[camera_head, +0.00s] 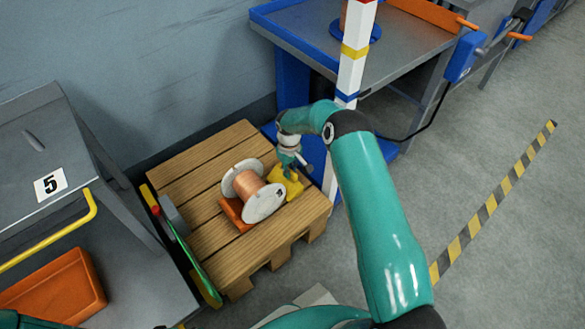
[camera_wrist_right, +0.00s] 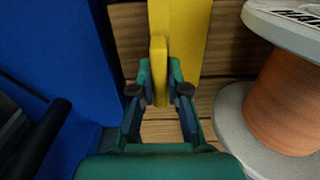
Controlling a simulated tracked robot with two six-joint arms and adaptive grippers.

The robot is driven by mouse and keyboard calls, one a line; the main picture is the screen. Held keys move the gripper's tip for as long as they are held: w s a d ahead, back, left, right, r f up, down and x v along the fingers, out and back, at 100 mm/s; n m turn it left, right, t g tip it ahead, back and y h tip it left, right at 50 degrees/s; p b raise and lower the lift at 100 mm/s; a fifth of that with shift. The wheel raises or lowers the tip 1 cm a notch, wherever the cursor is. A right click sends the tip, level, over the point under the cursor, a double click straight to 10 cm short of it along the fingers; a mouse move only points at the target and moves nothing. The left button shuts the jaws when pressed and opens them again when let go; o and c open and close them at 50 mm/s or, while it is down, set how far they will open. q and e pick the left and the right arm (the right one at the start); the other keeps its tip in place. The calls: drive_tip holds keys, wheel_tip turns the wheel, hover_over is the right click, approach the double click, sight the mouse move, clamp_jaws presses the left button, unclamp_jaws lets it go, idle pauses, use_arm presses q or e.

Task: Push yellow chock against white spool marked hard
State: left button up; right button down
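The white spool (camera_head: 264,203), wound with copper-coloured wire, lies on its side on a wooden pallet. In the right wrist view its flange (camera_wrist_right: 290,28) carries dark, partly cut-off lettering beginning "HA". The yellow chock (camera_head: 290,187) lies on the pallet right of the spool; in the right wrist view bare wood shows between the chock (camera_wrist_right: 190,35) and spool. My right gripper (camera_head: 291,166) is down at the chock. In the wrist view its fingers (camera_wrist_right: 159,88) close on the chock's upright yellow rib from both sides. My left gripper is not in view.
An orange chock (camera_head: 235,213) sits at the spool's left side. The pallet (camera_head: 200,165) has bare boards behind and left. A red, white and yellow-banded post (camera_head: 353,65) and blue-edged bench stand behind right. A green item (camera_head: 203,275) leans at the pallet's left edge.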

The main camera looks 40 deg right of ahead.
drive_tip(key=shift+s+a+p, duration=0.2)
drive_tip(key=shift+a+p, duration=0.1)
drive_tip(key=shift+a, duration=2.25)
drive_tip(key=c, duration=1.1)
unclamp_jaws()
drive_tip(key=shift+r, duration=0.1)
